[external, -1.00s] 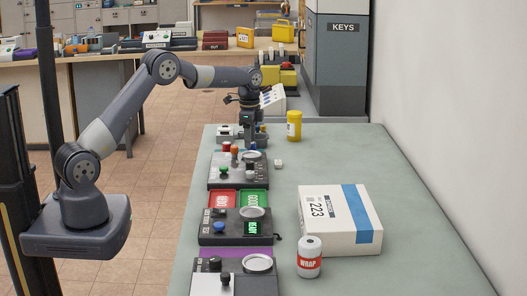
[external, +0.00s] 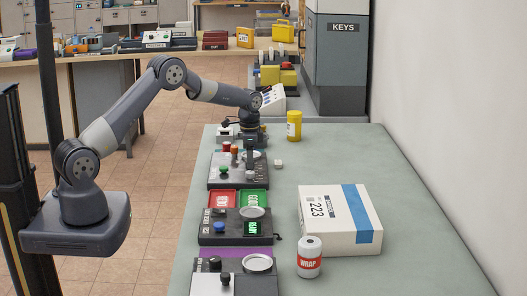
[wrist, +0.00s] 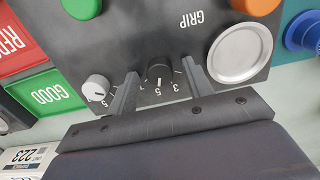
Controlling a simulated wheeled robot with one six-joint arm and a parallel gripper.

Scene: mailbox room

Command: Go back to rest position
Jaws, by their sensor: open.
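My gripper (external: 249,163) is over the far control panel (external: 222,183) on the green-grey table. In the wrist view my gripper (wrist: 160,73) is open, its two fingers apart on either side of a black dial knob (wrist: 159,76). I cannot tell whether they touch it. A white knob (wrist: 96,88) is just left of the fingers. A round pale dish (wrist: 239,53) and the upside-down label GRIP (wrist: 191,19) are to the right and above. My arm is bent, reaching out over the table from its base at the left.
Red (external: 222,199) and green (external: 253,199) pads lie in front of the panel, then a second panel (external: 233,239). A white box (external: 317,231), a WRAP canister (external: 309,263) and a yellow bottle (external: 294,127) stand right of the panels. The table's right side is mostly clear.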

